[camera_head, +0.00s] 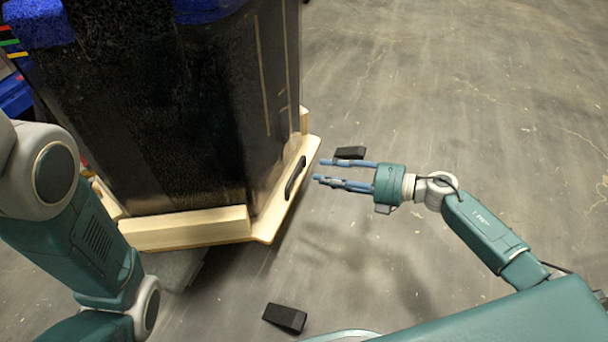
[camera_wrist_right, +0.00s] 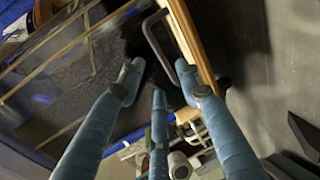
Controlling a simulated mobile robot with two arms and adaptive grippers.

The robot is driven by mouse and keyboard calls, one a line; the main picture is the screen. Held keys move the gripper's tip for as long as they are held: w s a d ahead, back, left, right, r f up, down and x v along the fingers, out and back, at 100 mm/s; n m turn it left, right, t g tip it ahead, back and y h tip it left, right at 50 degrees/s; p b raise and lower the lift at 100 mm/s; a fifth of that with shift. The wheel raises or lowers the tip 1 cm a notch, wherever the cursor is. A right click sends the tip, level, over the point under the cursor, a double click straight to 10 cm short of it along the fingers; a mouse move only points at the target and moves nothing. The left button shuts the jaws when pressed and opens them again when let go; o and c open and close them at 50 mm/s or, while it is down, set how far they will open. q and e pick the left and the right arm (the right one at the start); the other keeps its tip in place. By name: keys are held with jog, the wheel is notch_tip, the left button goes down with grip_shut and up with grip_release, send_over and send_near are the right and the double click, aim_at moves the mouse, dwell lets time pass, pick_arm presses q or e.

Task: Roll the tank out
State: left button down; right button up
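The tank (camera_head: 170,110), a tall dark box with translucent walls, stands at the upper left of the head view. It sits on a pale wooden base (camera_head: 190,229) with a black handle (camera_head: 295,178) on its right edge. My right gripper (camera_head: 319,171) is open and empty, just right of the handle, its fingers pointing at it. In the right wrist view the handle (camera_wrist_right: 160,42) shows ahead of the open fingers (camera_wrist_right: 160,88), beside the wooden edge (camera_wrist_right: 197,45); I see no contact. My left arm shows at the left, but its gripper is out of view.
A black wedge (camera_head: 350,153) lies on the floor behind my right gripper, and another black wedge (camera_head: 285,317) lies near the front. The grey concrete floor (camera_head: 460,80) to the right is open. Blue items (camera_head: 14,95) and clutter stand at the far left.

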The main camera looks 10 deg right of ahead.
aim_at(297, 170)
jog(key=b+x, duration=0.2)
jog(key=x, duration=0.4)
jog(key=shift+w+a+b, duration=0.2)
jog(key=shift+a+b, duration=0.1)
jog(key=shift+a, duration=0.05)
grip_shut()
